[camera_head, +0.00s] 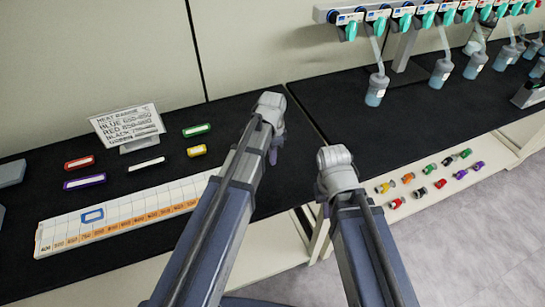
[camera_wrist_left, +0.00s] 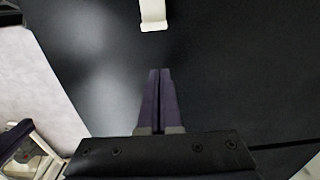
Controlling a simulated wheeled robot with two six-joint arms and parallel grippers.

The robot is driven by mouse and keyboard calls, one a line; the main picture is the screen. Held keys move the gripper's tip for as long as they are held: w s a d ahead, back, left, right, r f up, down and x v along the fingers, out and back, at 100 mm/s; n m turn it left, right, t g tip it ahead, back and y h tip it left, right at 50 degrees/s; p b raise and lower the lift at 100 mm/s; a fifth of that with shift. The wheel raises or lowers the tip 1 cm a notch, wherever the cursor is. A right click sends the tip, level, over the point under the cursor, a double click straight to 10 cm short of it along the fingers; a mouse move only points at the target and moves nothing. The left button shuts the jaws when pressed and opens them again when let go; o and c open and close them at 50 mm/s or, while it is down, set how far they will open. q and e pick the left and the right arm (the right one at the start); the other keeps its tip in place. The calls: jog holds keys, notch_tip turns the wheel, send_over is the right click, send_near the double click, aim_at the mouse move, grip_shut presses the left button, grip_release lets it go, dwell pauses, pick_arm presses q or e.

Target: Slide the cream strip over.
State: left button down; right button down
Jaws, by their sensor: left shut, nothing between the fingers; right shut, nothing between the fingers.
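A long cream strip (camera_head: 128,212) with orange numbered cells lies along the front of the black bench at the left, tilted up to the right. A blue frame (camera_head: 92,214) lies on it, and my left arm is in front of its right end. A small cream bar (camera_head: 147,163) lies behind it. My left gripper (camera_head: 275,152) is shut and empty over the bench, right of the strip. It also shows in the left wrist view (camera_wrist_left: 155,72), with a pale piece (camera_wrist_left: 153,14) ahead of its tips. My right gripper (camera_head: 322,210) is shut and empty, its fingers mostly hidden.
Red (camera_head: 79,163), purple (camera_head: 84,181), green (camera_head: 197,130) and yellow (camera_head: 196,151) tags lie around a printed sign (camera_head: 128,126). A rack with flasks (camera_head: 376,88) stands at the right. Several small coloured parts (camera_head: 440,183) lie on a lower shelf.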

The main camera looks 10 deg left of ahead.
pick_arm(q)
jog(key=shift+s+a+f, duration=0.25)
jog(key=shift+f, duration=0.35)
jog(key=a, duration=0.1)
jog(key=s, duration=0.1)
jog(key=a, duration=0.1)
jog(key=shift+s+a+r, duration=0.25)
jog(key=shift+s+a, duration=0.1)
jog(key=shift+s, duration=0.05)
pick_arm(e)
jog(key=shift+f, duration=0.45)
pick_arm(q)
jog(key=shift+s+a, duration=0.35)
jog(key=shift+a, duration=0.25)
pick_arm(e)
jog(key=shift+d, duration=0.1)
